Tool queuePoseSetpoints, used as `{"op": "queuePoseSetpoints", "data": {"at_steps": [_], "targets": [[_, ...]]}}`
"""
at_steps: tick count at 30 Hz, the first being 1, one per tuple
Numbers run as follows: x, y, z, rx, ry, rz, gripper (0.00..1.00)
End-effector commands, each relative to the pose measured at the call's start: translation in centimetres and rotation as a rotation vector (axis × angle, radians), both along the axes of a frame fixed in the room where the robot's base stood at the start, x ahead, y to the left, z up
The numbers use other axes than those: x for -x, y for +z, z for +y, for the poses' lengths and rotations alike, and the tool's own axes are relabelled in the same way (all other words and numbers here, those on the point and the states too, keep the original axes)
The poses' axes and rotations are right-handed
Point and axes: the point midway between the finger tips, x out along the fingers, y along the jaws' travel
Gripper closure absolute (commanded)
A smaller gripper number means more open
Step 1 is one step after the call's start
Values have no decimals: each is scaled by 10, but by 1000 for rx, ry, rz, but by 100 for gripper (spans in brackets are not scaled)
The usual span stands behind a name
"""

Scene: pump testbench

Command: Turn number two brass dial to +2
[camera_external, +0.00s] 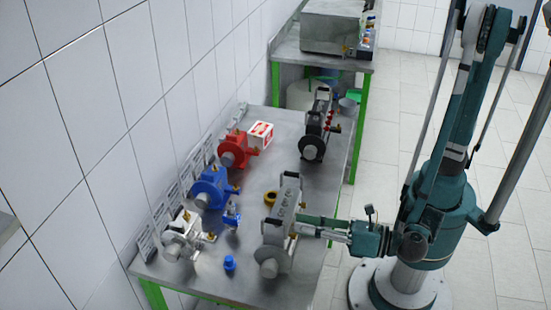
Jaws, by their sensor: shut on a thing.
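A grey metal pump unit (284,208) stands at the front right of the steel bench. Small brass dials show on its right side; one (303,205) sits just above my gripper. My gripper (298,226) reaches in from the right, against the side of this unit. It is shut on a brass dial, which the fingers mostly hide. Dial numbers and scale marks are too small to read, so I cannot tell which dial is number two or what its setting is.
On the bench (237,262) stand a red pump (235,148), a blue pump (212,189), a silver pump (181,238) and a black pump (316,128). A brass ring (270,198), a blue cap (229,263) and a red-white box (261,134) lie between them. The tiled wall borders the left.

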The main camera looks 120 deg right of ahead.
Motion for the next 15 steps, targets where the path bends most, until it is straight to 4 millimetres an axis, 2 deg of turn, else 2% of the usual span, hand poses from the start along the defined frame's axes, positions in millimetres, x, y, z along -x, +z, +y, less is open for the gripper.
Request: {"op": "queuePoseSetpoints", "data": {"at_steps": [2,3,5,15], "targets": [[0,-1,0,-1,0,1,100],[0,-1,0,-1,0,1,88],[0,-1,0,-1,0,1,82],[0,0,0,2,-1,2,82]]}}
